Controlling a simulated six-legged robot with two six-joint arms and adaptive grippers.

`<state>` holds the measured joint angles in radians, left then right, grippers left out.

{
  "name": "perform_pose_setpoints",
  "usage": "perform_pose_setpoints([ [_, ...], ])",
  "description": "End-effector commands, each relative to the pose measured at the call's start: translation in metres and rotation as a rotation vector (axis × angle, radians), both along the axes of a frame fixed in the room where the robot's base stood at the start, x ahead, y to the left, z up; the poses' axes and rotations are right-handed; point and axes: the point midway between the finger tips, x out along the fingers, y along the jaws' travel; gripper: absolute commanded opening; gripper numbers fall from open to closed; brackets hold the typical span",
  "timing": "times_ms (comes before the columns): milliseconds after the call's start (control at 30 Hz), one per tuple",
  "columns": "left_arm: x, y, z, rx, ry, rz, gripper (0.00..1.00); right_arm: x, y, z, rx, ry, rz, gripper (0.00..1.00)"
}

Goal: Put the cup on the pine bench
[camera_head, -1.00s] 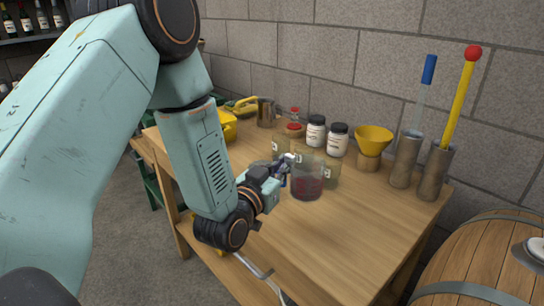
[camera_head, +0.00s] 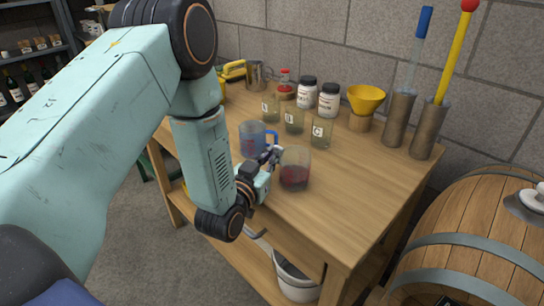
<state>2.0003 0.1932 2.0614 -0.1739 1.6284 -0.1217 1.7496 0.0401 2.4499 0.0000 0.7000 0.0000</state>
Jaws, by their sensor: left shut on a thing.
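The clear cup (camera_head: 296,168) with dark red liquid at its bottom is upright over the front part of the pine bench (camera_head: 354,188). My left gripper (camera_head: 272,156) is at the cup's left side, shut on it. Parts of the fingers are hidden, and I cannot tell whether the cup's base touches the wood. A blue-tinted mug (camera_head: 251,140) with a blue handle stands on the bench just behind and left of the gripper. My right gripper is not in view.
Several labelled glass jars (camera_head: 320,132), white-labelled bottles (camera_head: 329,100), a yellow funnel (camera_head: 366,99) and two metal cylinders (camera_head: 398,117) fill the back of the bench. Its front right is bare. A barrel (camera_head: 470,240) stands at the right, a white bucket (camera_head: 296,281) below.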

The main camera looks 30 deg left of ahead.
Motion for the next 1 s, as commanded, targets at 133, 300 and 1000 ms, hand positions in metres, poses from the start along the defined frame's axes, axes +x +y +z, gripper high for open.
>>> perform_pose_setpoints([
  [133,0.0001,0.0001,0.0010,0.000,-0.002,0.000,0.00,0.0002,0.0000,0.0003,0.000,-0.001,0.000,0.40],
  [300,0.0000,0.0000,-0.0030,0.000,-0.001,0.000,0.09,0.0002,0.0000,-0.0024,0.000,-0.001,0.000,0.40],
  [1000,-0.0077,0.0000,0.0013,0.000,0.003,0.000,0.30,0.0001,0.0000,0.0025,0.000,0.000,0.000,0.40],
])
